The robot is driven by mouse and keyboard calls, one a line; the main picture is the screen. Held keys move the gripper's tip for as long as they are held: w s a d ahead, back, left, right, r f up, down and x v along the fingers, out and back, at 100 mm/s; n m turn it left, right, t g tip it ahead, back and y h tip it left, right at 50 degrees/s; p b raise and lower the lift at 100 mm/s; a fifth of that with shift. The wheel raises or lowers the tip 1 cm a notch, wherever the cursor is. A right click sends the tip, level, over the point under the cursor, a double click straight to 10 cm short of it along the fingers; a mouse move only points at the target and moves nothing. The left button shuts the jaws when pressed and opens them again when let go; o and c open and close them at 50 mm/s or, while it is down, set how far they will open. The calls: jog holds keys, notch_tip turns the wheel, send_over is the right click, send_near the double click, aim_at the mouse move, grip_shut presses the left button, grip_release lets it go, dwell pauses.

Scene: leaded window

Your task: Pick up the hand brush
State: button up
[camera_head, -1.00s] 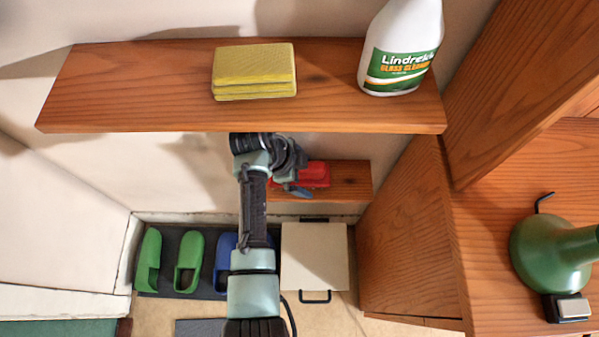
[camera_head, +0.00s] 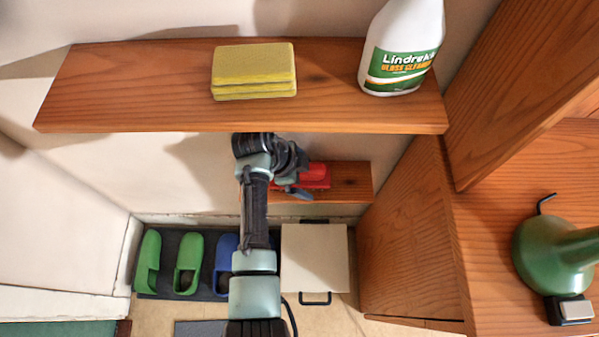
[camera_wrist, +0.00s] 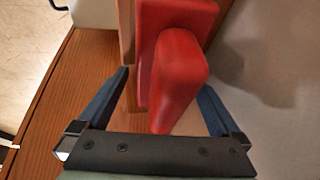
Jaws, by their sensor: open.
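The hand brush, a red object (camera_head: 315,176), lies on the small lower wooden shelf (camera_head: 350,182), partly hidden by my arm in the head view. In the wrist view the red brush (camera_wrist: 178,80) shows its thick rounded part pointing toward my gripper, with a broader red part behind it. My gripper (camera_wrist: 160,105) is open, with one dark blue finger on each side of the red part. There are gaps between the fingers and the brush. In the head view my gripper (camera_head: 296,188) is at the brush's left end, and its fingers are mostly hidden.
The upper wooden shelf (camera_head: 150,90), above my gripper, holds yellow sponges (camera_head: 254,72) and a glass cleaner bottle (camera_head: 402,50). A wooden cabinet side (camera_head: 410,240) stands to the right. Below are green clogs (camera_head: 188,262) and a pale box (camera_head: 315,258).

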aim_at(312, 169)
jog(key=shift+c, duration=0.3)
jog(key=c, duration=1.3)
jog(key=shift+c, duration=0.2)
jog(key=shift+r, duration=0.1)
jog(key=shift+r, duration=0.2)
jog(key=shift+s+r+p, duration=0.1)
jog(key=shift+r+p, duration=0.15)
jog(key=shift+p, duration=0.05)
jog(key=r, duration=0.2)
jog(key=r+p, duration=0.1)
jog(key=r, duration=0.3)
jog(key=shift+s+r, duration=0.35)
jog(key=shift+r, duration=0.05)
jog(key=s+p, duration=0.1)
jog(key=s, duration=1.8)
jog(key=shift+f, duration=0.2)
